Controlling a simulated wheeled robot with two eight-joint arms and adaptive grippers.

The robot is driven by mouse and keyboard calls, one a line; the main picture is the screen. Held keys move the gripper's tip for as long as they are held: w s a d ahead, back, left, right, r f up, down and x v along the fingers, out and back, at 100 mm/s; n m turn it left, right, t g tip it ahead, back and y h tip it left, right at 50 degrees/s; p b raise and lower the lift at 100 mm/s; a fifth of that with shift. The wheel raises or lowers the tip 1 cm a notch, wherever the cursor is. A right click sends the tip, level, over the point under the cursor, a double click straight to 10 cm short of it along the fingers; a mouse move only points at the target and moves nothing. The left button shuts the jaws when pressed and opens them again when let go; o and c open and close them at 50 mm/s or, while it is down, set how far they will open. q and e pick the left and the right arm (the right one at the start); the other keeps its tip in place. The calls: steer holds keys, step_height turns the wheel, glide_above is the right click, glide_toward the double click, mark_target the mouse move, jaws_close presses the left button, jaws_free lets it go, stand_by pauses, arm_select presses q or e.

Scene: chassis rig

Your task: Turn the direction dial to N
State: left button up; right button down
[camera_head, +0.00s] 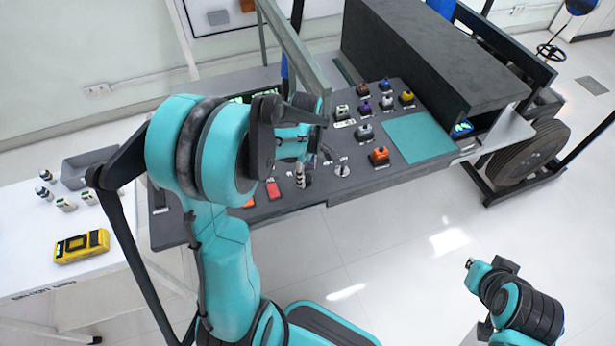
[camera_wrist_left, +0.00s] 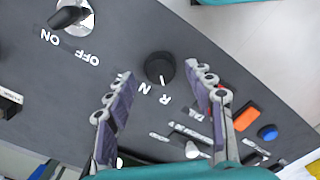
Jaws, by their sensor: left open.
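The direction dial (camera_wrist_left: 159,68) is a round black knob on the dark panel in the left wrist view. White letters sit along its lower side, with N and R readable; a small light mark shows on the knob, but its exact setting is hard to tell. My left gripper (camera_wrist_left: 160,74) is open, with one finger on each side of the dial; I cannot tell whether they touch it. In the head view my left gripper (camera_head: 318,150) is over the front of the panel, and the dial is largely hidden there.
An ON/OFF switch (camera_wrist_left: 72,17) with a metal base is up left of the dial. An orange button (camera_wrist_left: 246,118) and a blue button (camera_wrist_left: 267,132) are to the right. A teal mat (camera_head: 420,138) lies on the bench. A yellow device (camera_head: 82,246) sits on the white side table.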

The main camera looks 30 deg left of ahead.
arm_select(q)
steer(key=shift+f, duration=0.9)
steer(key=c, duration=1.2)
steer(key=shift+m, duration=0.4)
steer(key=m, duration=0.3)
steer(key=shift+m, duration=2.5)
